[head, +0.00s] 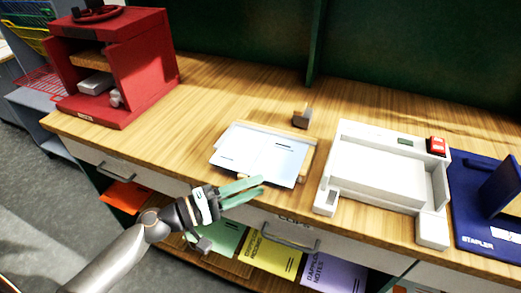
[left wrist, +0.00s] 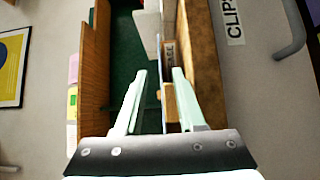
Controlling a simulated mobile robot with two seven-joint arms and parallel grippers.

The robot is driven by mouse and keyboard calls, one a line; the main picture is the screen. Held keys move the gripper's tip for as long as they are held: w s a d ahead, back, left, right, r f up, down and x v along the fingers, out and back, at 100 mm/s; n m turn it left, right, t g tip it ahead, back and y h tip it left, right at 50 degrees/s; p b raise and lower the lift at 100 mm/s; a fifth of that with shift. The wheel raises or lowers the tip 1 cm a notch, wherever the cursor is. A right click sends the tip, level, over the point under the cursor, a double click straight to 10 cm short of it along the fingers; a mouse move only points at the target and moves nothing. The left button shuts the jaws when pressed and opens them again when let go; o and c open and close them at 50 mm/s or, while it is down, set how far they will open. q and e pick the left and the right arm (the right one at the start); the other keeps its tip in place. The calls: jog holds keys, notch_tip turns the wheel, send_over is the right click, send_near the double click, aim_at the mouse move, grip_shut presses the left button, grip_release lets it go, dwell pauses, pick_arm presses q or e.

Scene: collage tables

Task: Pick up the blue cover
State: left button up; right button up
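A pale blue-white sheet or cover (head: 240,160) lies on a low wooden stand on the tabletop, with small print on it; I cannot tell for sure that it is the blue cover. My left gripper (head: 262,185) is just in front of the table edge, near the sheet's front edge, with its two pale green fingers apart. In the left wrist view the fingers (left wrist: 159,72) are open, with a thin upright edge showing between them; contact cannot be told. My right gripper is out of view.
A white binding machine (head: 375,180) stands right of the sheet, a blue stapler station (head: 480,235) beyond it. A red cabinet (head: 120,70) stands at left. A small block (head: 302,118) sits behind the sheet. Green, yellow (head: 272,256) and purple papers lie on the shelf below.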

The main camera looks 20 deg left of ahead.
aim_at(275, 178)
pick_arm(q)
jog(key=p+x, duration=0.1)
jog(key=x, duration=0.4)
jog(key=shift+w+d+r+p, duration=0.1)
jog(key=shift+w+d+p, duration=0.15)
jog(key=shift+p, duration=0.15)
jog(key=shift+w+d, duration=0.1)
jog(key=shift+w, duration=0.05)
grip_shut()
